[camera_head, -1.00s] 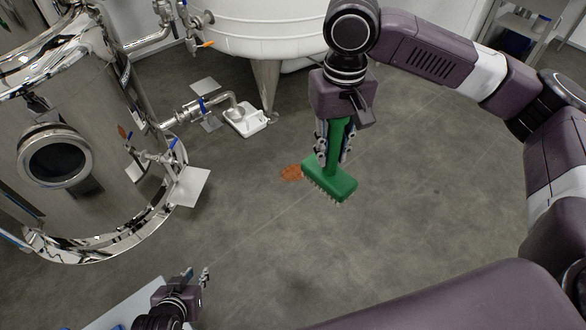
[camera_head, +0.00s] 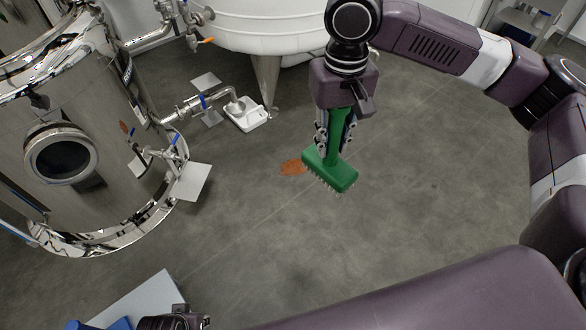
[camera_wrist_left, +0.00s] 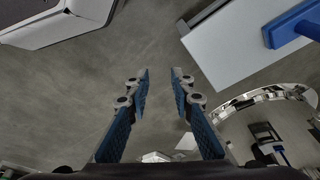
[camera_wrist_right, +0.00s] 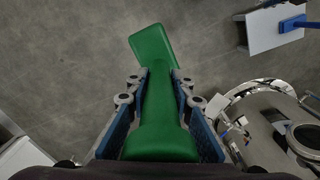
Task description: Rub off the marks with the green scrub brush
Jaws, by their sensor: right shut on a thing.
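The green scrub brush (camera_head: 331,171) hangs bristles down in my right gripper (camera_head: 336,135), which is shut on its handle. The right wrist view also shows the green handle (camera_wrist_right: 158,100) between the fingers. An orange-brown mark (camera_head: 292,167) lies on the grey floor just left of the brush head in the picture. I cannot tell how far the bristles are above the floor. A small reddish-brown mark (camera_head: 123,127) shows on the steel tank's side (camera_head: 110,185). My left gripper is open and empty in the left wrist view (camera_wrist_left: 160,75); the head view cuts most of it off at the bottom.
A white table (camera_head: 150,299) with a blue item (camera_head: 112,324) stands at lower left. Valves and pipes (camera_head: 195,104) project from the steel tank above a white tray (camera_head: 246,114). A white tank (camera_head: 270,25) stands behind on legs. The floor right of the brush is clear.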

